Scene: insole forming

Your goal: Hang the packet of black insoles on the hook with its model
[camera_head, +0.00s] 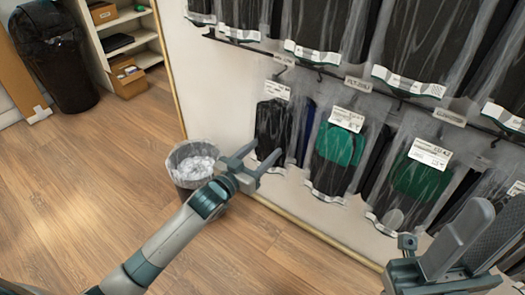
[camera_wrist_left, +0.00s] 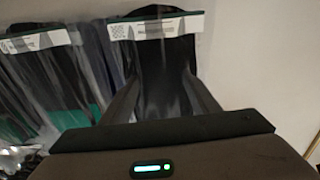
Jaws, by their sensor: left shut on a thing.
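A clear packet of black insoles (camera_head: 271,128) with a white label hangs at the left end of the lower row on the wall. It also shows in the left wrist view (camera_wrist_left: 166,75), label at the top, straight ahead of my gripper. My left gripper (camera_head: 256,160) is at the packet's lower left edge and is shut on it. A hook with a small tag (camera_head: 284,59) is above the black packet.
Packets with green and black insoles (camera_head: 337,152) hang just right of the black one. More packets (camera_head: 322,30) hang in the row above. A waste bin (camera_head: 192,163) stands on the floor behind my left arm. Open wooden floor (camera_head: 95,185) lies at the left.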

